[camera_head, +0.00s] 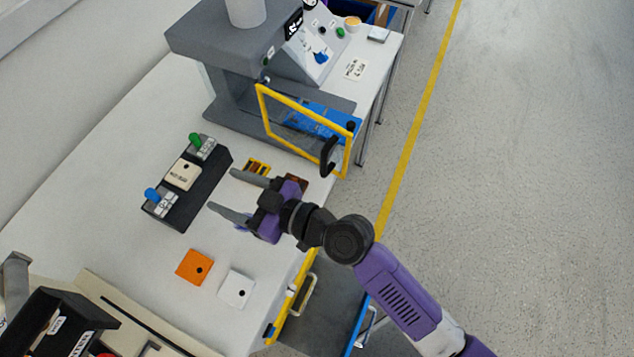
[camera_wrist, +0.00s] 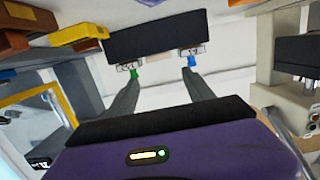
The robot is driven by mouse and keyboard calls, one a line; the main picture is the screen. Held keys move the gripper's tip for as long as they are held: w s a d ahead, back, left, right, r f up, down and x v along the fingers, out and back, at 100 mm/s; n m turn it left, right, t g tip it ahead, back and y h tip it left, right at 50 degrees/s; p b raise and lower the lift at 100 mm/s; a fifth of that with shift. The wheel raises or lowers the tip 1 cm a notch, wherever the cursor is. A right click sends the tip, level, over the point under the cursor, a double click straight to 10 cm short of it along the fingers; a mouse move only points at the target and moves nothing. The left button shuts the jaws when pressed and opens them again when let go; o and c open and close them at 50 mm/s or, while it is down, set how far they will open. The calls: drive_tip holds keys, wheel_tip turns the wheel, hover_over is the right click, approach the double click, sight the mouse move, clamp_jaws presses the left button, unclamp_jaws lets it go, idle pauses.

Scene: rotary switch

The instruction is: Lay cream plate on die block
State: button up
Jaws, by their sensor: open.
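A cream square plate (camera_head: 182,174) with dark lettering and a dark dot lies on a long black block (camera_head: 212,184), between a clamp with a green handle (camera_head: 196,140) and one with a blue handle (camera_head: 152,195). No part is clearly marked as the die block; the black block may be it. My gripper (camera_head: 223,190) is open and empty, just right of the black block, fingers pointing at it.
An orange plate (camera_head: 195,267) and a whitish plate (camera_head: 236,289) lie on the table in front. A grey press (camera_head: 225,45) with a yellow guard frame (camera_head: 347,155) stands behind. Small yellow (camera_head: 257,166) and brown pieces lie near my gripper.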

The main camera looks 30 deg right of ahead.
drive_tip(key=shift+d, duration=0.1)
drive_tip(key=s+d+f+m+h, duration=0.1)
drive_tip(key=s+d, duration=0.1)
drive_tip(key=s, duration=0.1)
drive_tip(key=s+d+f+m+h, duration=0.1)
drive_tip(key=s+d, duration=0.1)
drive_tip(key=d, duration=0.1)
drive_tip(key=s+d+f+m+h, duration=0.1)
drive_tip(key=s+d+f, duration=0.1)
drive_tip(key=s, duration=0.1)
drive_tip(key=shift+s+d+t+h, duration=0.3)
drive_tip(key=shift+s+d+h, duration=0.05)
drive_tip(key=shift+d+h, duration=0.05)
drive_tip(key=s+d+r+m+h, duration=0.1)
drive_tip(key=s+d+r, duration=0.2)
drive_tip(key=s, duration=0.4)
drive_tip(key=s+d+r+m+h, duration=0.1)
drive_tip(key=s+d+r+h, duration=0.1)
drive_tip(key=s, duration=0.5)
drive_tip(key=s+d+r+m+h, duration=0.1)
drive_tip(key=s+d+r+h, duration=0.1)
drive_tip(key=s+d+r, duration=0.3)
drive_tip(key=s, duration=0.2)
drive_tip(key=shift+s+d+m+t, duration=0.2)
drive_tip(key=shift+s+m+t, duration=0.1)
drive_tip(key=shift+m+t, duration=0.1)
